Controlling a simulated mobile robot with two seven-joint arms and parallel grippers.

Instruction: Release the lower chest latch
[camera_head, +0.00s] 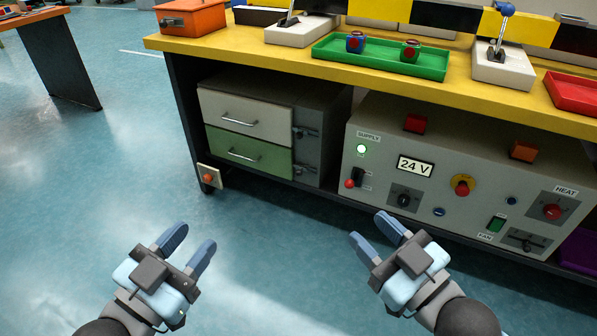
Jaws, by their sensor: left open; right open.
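The chest has a cream upper drawer (247,112) and a green lower drawer (248,149), each with a bar handle, and stands under the yellow bench. Its grey right part carries an upper latch (305,133) and a lower latch (300,169), both small and dark. The lower latch's exact position is too small to tell. My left gripper (192,244) is open and empty, below and left of the chest in the picture. My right gripper (371,231) is open and empty, below and right of the lower latch. Neither touches the chest.
A control panel (384,150) with knobs, switches and a 24 V display stands right of the chest. The yellow bench top (220,48) overhangs both. A green tray (380,64) with two small objects lies on top. The floor in front is clear.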

